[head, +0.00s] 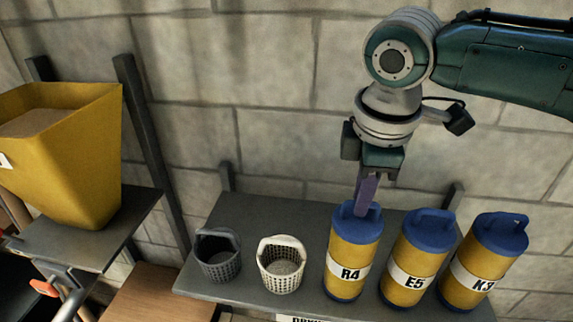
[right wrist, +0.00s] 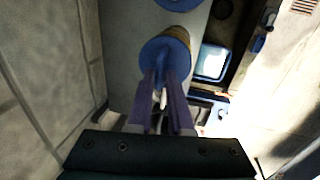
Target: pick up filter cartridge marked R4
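The filter cartridge marked R4 (head: 352,265) is a yellow cylinder with a blue cap and a white label. It stands upright on the grey shelf, leftmost of three cartridges. My right gripper (head: 366,205) points down with its purple fingers at R4's cap, covering much of its handle. In the right wrist view the fingers (right wrist: 163,78) reach over a blue cap (right wrist: 165,48), with a gap between them. Whether they press on the handle is hidden. The cartridge shows no lift off the shelf. My left gripper is not in view.
Cartridges E5 (head: 417,262) and K3 (head: 482,265) stand close to the right of R4. A white basket (head: 281,272) and a dark grey basket (head: 217,258) stand to its left on the shelf (head: 265,215). A yellow bin (head: 85,150) sits far left. The block wall is behind.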

